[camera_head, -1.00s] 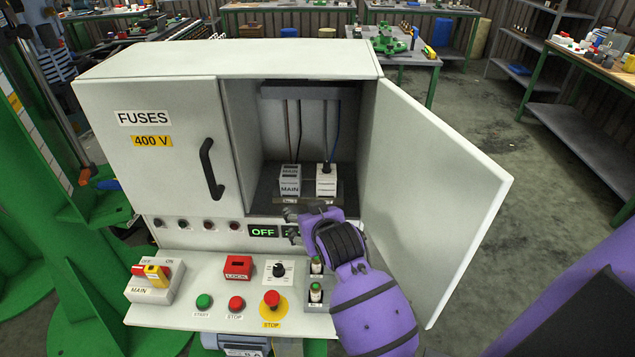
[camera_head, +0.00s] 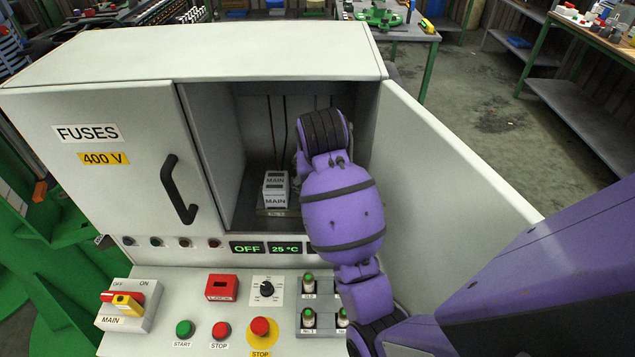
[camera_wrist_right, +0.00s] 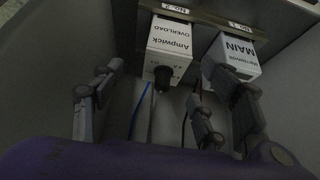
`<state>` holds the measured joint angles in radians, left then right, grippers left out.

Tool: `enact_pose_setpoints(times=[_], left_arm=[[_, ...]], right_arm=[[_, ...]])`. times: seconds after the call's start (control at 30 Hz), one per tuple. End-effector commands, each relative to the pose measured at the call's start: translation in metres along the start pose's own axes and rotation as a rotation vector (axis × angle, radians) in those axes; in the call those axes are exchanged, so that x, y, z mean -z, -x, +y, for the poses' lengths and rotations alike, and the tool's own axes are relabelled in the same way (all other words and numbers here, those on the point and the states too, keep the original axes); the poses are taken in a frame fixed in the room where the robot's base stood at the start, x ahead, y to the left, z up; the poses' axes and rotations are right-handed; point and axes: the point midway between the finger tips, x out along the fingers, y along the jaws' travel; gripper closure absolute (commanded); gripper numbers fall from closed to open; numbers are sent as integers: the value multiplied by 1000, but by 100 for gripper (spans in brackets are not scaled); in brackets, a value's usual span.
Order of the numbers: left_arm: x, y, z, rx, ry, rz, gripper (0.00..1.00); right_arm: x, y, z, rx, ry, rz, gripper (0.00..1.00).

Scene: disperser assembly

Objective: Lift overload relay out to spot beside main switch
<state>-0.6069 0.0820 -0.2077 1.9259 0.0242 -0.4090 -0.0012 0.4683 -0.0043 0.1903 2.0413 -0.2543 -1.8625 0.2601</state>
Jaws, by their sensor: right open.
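The overload relay (camera_wrist_right: 170,47) is a white block with a black knob, seated at position No. 2 in the right wrist view. In the head view my right arm hides it. My right gripper (camera_wrist_right: 160,90) is open, its fingers spread on either side below the relay and apart from it. A white MAIN block (camera_head: 275,190) stands beside the relay at No. 1; the wrist view also shows it (camera_wrist_right: 235,52). The main switch (camera_head: 127,306), with a red and yellow handle, is at the front panel's left end. My left gripper is out of view.
The open cabinet door (camera_head: 440,170) bounds the right side, and the closed FUSES door (camera_head: 110,190) the left. Thin cables (camera_wrist_right: 145,105) hang near the fingers. The sloping panel holds several buttons and a red LOCK box (camera_head: 221,288); bare panel lies right of the main switch.

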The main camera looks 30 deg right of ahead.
Motion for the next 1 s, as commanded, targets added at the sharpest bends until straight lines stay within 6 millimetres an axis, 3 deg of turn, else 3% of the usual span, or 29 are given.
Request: enact_pose_setpoints(times=[0.1, 0.23, 0.5, 0.8, 1.0], left_arm=[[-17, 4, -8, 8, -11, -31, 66], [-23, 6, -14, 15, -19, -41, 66], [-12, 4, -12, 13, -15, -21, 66], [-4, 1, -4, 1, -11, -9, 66], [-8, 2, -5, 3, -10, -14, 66]], right_arm=[[-2, -16, 0, -3, 1, -5, 33], [0, -30, -2, -1, 2, -3, 33], [3, -66, -7, -1, 1, -1, 33], [3, -71, -7, 0, 1, 0, 33], [3, -71, -7, 0, 1, 0, 59]])
